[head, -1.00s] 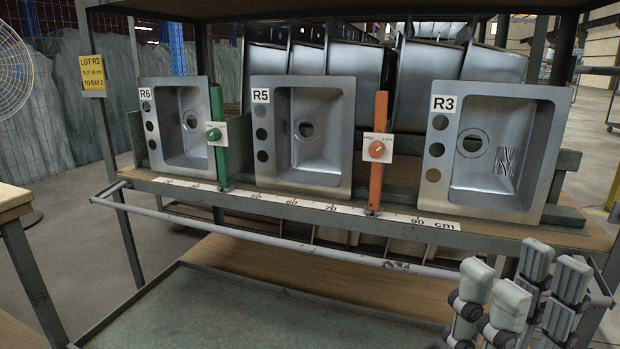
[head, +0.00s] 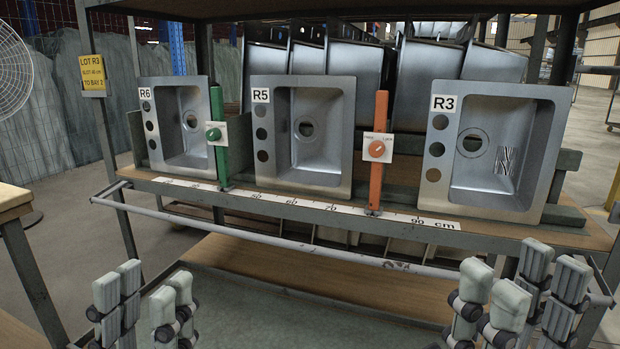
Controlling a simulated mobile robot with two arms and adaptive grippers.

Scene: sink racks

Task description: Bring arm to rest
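My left gripper (head: 147,305) is at the bottom left, over the green lower shelf and in front of the rack. Its finger pairs stand apart with nothing between them. My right gripper (head: 518,295) is at the bottom right, in front of the rack's right end. Its fingers are also apart and hold nothing. Neither gripper touches the sinks. Sink R6 (head: 200,155), sink R5 (head: 325,172) and sink R3 (head: 520,205) stand upright in a row on the rack shelf.
A green post (head: 218,110) stands between R6 and R5, an orange post (head: 380,110) between R5 and R3. A rail (head: 270,238) runs along the rack's front. A yellow sign (head: 92,75) hangs at left. A wooden table (head: 12,198) stands at the left edge.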

